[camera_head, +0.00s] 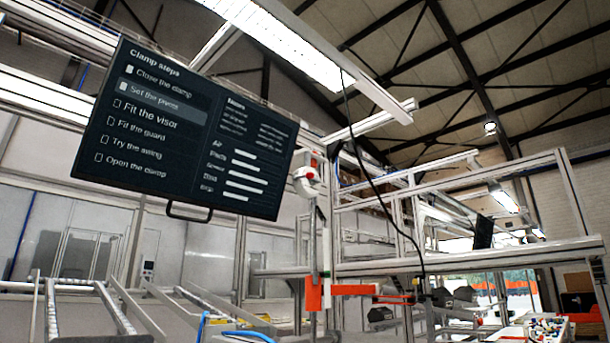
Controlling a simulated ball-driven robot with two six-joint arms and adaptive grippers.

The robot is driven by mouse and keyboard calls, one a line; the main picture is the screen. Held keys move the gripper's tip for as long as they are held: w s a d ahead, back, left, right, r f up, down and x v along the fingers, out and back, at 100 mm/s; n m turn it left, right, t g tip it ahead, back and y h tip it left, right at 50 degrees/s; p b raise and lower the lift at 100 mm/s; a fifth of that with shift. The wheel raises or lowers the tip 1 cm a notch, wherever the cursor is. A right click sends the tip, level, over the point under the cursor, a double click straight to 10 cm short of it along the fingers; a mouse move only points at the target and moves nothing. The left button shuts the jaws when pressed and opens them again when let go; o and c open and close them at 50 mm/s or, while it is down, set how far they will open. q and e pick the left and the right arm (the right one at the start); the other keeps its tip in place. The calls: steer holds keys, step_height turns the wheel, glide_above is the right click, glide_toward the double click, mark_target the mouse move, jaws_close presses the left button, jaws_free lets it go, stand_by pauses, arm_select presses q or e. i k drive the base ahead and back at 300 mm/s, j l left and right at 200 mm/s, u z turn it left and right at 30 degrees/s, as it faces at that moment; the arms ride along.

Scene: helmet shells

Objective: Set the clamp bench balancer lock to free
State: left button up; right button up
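A small red and white round unit (306,180), which may be the balancer, is mounted on an upright right of the screen. A thin vertical rod or line runs below it to an orange-red block (318,293) with a bar reaching right. I cannot make out a lock or its setting at this size. A dark screen (190,130) titled "Clamp steps" hangs at the left. Its list has "Close the clamp" and "Set the press" with filled boxes; the latter row is highlighted. Neither of my grippers is in view.
Aluminium frames and a cross rail (470,257) fill the right side. A black cable (372,185) hangs from the overhead light bar. Slanted roller rails (120,305) stand at the lower left, with a blue curved tube (235,331) right of them. A cluttered table (535,332) shows at the lower right.

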mark_target(309, 175)
steer(key=u, duration=0.25)
steer(key=i+l+u, duration=0.1)
steer(key=l+u, duration=0.2)
steer(key=i+l+u, duration=0.1)
steer(key=l+u, duration=0.2)
steer(key=i+l+u, duration=0.1)
steer(key=l+u, duration=0.2)
